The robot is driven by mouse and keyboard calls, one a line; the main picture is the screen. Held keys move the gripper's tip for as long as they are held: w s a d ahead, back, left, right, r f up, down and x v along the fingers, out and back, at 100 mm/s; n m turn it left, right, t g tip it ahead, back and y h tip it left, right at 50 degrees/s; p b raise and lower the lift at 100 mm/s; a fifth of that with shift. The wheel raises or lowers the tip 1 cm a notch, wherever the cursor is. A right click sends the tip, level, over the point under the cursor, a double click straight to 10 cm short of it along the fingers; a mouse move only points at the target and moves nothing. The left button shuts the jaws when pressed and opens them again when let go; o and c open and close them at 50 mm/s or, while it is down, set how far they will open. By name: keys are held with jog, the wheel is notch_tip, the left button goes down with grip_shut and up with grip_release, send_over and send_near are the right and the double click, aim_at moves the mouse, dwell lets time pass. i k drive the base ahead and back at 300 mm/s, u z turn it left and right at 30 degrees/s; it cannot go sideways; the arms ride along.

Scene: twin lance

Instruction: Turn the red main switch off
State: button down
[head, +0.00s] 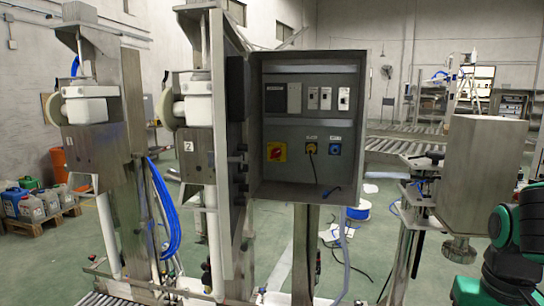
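The red main switch (276,152) is a red rotary knob on a square yellow plate. It sits at the lower left of the panel inside an open grey control cabinet (300,193). The knob looks tilted, but it is too small to tell its exact position. Nothing touches it. Green and black links of my own arm show at the lower right edge, well apart from the cabinet. My gripper is not in the picture.
The cabinet door (229,150) stands open on the left. A yellow-and-black socket (311,148) and a blue socket (335,149) sit right of the switch. A steel box on a stand (480,175) stands between the cabinet and my arm. Blue hoses (164,210) hang at left.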

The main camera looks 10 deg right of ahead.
aim_at(277, 152)
jog(key=u, duration=0.05)
jog(key=k, duration=0.5)
jog(key=u, duration=1.1)
jog(key=i, duration=0.7)
jog(key=z, duration=0.65)
